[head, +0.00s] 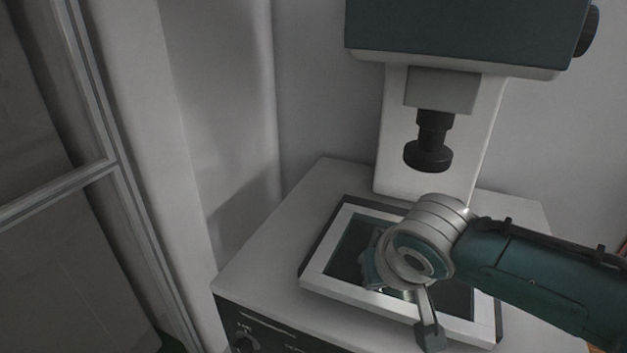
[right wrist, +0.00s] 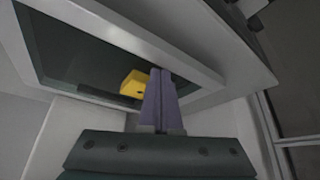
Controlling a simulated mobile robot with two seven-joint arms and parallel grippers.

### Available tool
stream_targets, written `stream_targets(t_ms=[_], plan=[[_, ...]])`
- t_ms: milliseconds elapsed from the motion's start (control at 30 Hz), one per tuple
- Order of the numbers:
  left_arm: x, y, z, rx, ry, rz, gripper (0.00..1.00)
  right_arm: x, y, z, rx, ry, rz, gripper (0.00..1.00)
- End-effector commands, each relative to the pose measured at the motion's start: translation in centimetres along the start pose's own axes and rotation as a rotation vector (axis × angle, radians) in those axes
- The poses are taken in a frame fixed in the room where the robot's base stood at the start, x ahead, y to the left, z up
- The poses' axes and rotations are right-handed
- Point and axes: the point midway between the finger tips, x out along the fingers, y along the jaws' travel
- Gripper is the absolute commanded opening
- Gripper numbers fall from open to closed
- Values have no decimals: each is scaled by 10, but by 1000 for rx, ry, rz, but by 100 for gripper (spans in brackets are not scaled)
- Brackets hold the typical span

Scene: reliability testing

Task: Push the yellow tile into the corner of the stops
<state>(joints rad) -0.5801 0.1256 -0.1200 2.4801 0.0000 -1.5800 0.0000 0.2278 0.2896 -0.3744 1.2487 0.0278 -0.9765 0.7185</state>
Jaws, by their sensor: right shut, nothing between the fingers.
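In the right wrist view the yellow tile (right wrist: 133,83) lies on the dark glass of the stage, near the white frame (right wrist: 208,70). My right gripper (right wrist: 162,73) is shut and empty. Its fingertips are just to the right of the tile in that view; I cannot tell whether they touch it. In the head view my right arm reaches in from the right over the stage frame (head: 340,280), and my wrist hides the tile and the fingers. I cannot make out separate stops in either view. My left gripper is not in view.
The stage sits on a pale machine base (head: 262,262) with a knob on its front. A black lens (head: 428,157) hangs from the dark machine head (head: 455,30) above and behind my wrist. The glass (head: 346,255) is bare at the left. A wall stands behind.

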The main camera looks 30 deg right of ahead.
Motion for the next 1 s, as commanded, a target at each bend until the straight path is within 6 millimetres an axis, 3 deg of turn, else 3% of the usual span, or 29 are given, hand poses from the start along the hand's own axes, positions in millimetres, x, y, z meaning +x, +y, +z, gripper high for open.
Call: stream_targets(t_ms=[1000], plan=[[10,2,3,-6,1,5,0,11,13,-18,0,1,1,0]])
